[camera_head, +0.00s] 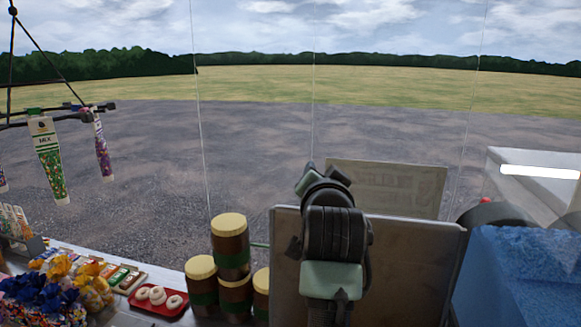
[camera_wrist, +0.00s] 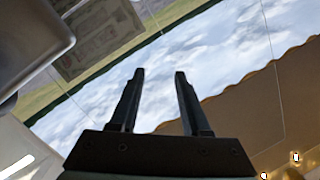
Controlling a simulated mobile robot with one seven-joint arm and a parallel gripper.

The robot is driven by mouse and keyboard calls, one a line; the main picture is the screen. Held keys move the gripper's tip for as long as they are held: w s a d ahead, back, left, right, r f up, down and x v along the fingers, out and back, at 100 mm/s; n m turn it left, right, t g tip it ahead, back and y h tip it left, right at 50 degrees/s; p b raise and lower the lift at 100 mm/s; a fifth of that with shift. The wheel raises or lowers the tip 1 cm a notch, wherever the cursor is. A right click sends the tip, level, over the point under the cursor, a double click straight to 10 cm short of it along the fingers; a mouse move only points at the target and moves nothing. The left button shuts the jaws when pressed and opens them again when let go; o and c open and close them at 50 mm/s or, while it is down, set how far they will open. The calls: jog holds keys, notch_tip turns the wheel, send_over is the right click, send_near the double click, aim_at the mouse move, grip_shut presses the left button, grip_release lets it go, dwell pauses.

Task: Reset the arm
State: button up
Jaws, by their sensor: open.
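In the wrist view my gripper (camera_wrist: 159,75) is open. Its two dark fingers stand apart with nothing between them, against the sky and the edge of a scalloped brown awning. In the head view my arm rises in front of a grey panel at the centre right. The gripper's fingers cannot be made out in that view.
Brown jars (camera_head: 231,247) with cream lids are stacked left of my arm. A red tray (camera_head: 158,307) holds white rings. Wrapped sweets (camera_head: 60,290) fill the lower left, below hanging patterned tubes (camera_head: 48,160). A blue block (camera_head: 520,275) stands at the right.

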jog(key=s+a+r+n+t+b, duration=0.1)
jog(key=s+r, duration=0.4)
jog(key=s, duration=0.5)
jog(key=s+a+r+n+t+b, duration=0.2)
jog(key=s+r+n+t+b, duration=0.2)
jog(key=s, duration=0.6)
jog(key=s+a+r+n+t+b, duration=0.2)
jog(key=s+r+t, duration=0.3)
jog(key=s, duration=0.5)
jog(key=shift+a+r+n+t+y+b, duration=0.15)
jog(key=shift+r+n+t+y+b, duration=0.15)
jog(key=shift+n+t+y, duration=0.1)
